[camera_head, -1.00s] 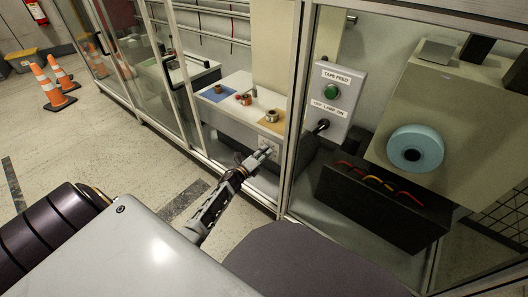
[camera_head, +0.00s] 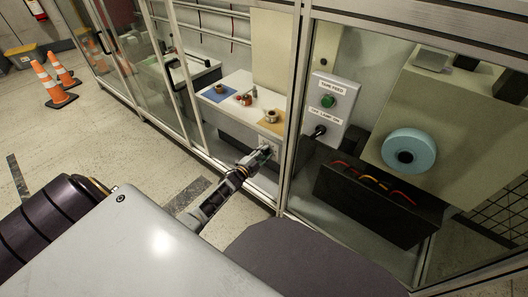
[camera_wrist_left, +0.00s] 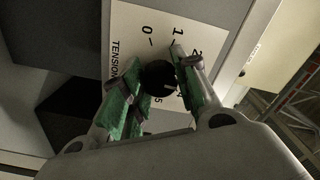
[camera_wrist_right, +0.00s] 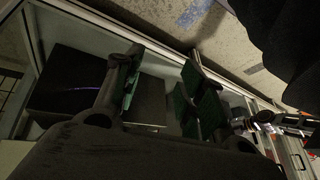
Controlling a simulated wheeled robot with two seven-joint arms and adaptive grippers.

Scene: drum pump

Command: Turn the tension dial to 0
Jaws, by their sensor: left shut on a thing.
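The tension dial is a round black knob (camera_wrist_left: 157,80) on a white scale plate (camera_wrist_left: 128,32) marked TENSION, with 0, 1 and higher numbers printed around it. A small light mark shows on the knob near the 4 and 5 side, but its exact reading is unclear. My left gripper (camera_wrist_left: 157,88) has its green-padded fingers on both sides of the knob, closed on it. In the head view my left gripper (camera_head: 262,156) is at the white bench's front panel, hiding the dial. My right gripper (camera_wrist_right: 162,88) is open and empty, fingers apart.
A white bench top (camera_head: 240,91) holds small parts behind the cabinet frame (camera_head: 288,140). To the right are a green button panel (camera_head: 328,101), a black bin (camera_head: 365,200) with cables and a blue roll (camera_head: 425,143). Traffic cones (camera_head: 52,85) stand on the floor at far left.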

